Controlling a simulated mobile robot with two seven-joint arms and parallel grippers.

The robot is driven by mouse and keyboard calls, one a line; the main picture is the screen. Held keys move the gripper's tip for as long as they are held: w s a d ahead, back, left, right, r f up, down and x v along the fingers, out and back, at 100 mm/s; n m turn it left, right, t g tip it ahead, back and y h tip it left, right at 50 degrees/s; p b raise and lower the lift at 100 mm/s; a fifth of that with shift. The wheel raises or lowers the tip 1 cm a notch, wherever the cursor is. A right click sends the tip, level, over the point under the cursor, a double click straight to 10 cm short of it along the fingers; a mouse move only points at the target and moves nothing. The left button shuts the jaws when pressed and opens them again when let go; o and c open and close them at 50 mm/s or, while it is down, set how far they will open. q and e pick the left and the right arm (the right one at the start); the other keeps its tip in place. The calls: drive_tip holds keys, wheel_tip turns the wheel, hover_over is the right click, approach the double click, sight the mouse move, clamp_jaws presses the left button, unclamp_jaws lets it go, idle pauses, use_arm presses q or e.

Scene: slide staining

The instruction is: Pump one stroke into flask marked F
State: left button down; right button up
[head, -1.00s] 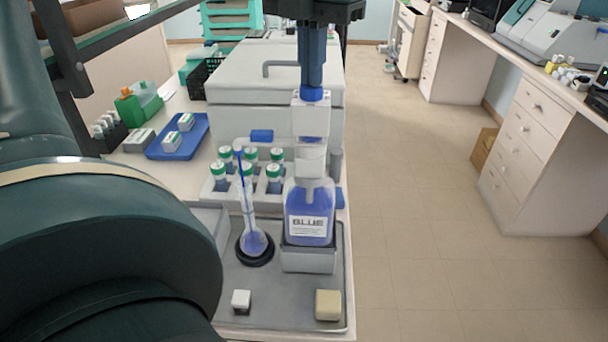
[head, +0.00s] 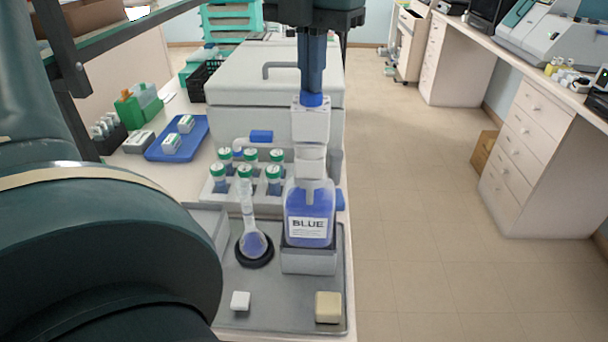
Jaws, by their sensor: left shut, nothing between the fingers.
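A dispenser bottle labelled BLUE (head: 310,212), holding blue liquid, stands in a grey holder on the tray (head: 290,310). Its white pump head (head: 311,124) has a blue top (head: 311,100). My left gripper (head: 312,88) points straight down from above, shut and empty, with its fingertips at the blue top, apparently touching it. A long-necked flask (head: 253,243) with blue liquid in its bulb stands upright in a black ring left of the bottle. No letter F can be read on it. My right gripper is not in view.
Several green-capped bottles (head: 218,172) stand in a rack behind the flask. A white block (head: 240,301) and a beige block (head: 328,307) lie at the tray's front. A blue tray (head: 178,140) lies further back left. My arm covers the lower left.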

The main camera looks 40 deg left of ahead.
use_arm(q)
drive_tip(key=shift+r+p, duration=1.55)
drive_tip(key=shift+r, duration=0.1)
drive_tip(key=shift+r+p, duration=0.95)
drive_tip(key=shift+r, duration=0.2)
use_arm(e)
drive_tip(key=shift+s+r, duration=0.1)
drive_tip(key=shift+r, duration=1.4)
use_arm(q)
drive_tip(key=shift+r, duration=0.25)
drive_tip(key=shift+r+p, duration=0.6)
drive_tip(key=shift+r, duration=1.7)
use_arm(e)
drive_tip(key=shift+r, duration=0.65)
